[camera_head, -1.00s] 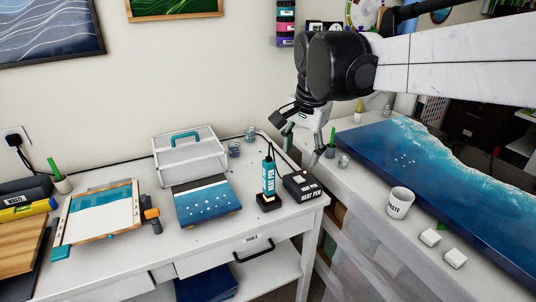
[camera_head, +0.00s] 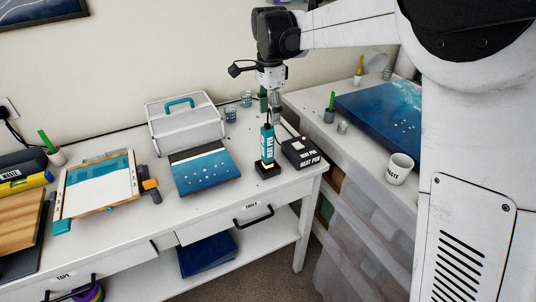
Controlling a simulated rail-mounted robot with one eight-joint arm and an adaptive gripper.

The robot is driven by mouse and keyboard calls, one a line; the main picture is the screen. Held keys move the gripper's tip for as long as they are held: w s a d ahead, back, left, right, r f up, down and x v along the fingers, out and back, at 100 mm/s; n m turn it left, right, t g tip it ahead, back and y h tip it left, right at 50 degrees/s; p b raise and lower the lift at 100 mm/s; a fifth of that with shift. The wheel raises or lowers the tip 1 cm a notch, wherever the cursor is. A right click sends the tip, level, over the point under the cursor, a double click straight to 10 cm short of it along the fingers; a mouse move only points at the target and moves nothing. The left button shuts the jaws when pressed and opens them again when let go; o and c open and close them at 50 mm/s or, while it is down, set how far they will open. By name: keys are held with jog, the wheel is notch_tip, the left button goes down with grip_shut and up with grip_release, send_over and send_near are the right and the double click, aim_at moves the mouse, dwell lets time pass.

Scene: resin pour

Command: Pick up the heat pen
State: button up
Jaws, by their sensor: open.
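The heat pen (camera_head: 267,147) is a teal upright tool with a white label, standing in a small black base on the white table. A black box labelled HEAT PEN (camera_head: 301,153) is just right of it, with a cord between them. My gripper (camera_head: 272,117) points down directly behind or above the top of the pen. It is open and holds nothing. Its fingers partly overlap the pen's top in this view, so I cannot tell whether they touch it.
A blue resin panel (camera_head: 205,171) lies left of the pen, with a white toolbox (camera_head: 187,130) behind it. Clear cups (camera_head: 231,114) stand at the back. A framed panel (camera_head: 98,184) lies further left. A waste cup (camera_head: 399,169) stands on the right-hand bench.

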aim_at(269, 125)
notch_tip(269, 125, down, 5)
jog(key=shift+f, duration=0.1)
jog(key=f, duration=0.2)
jog(key=f+p, duration=0.1)
jog(key=f, duration=0.1)
jog(key=shift+w+a, duration=0.3)
jog(key=shift+w, duration=0.05)
jog(key=shift+f, duration=0.5)
jog(key=shift+c, duration=0.2)
grip_shut()
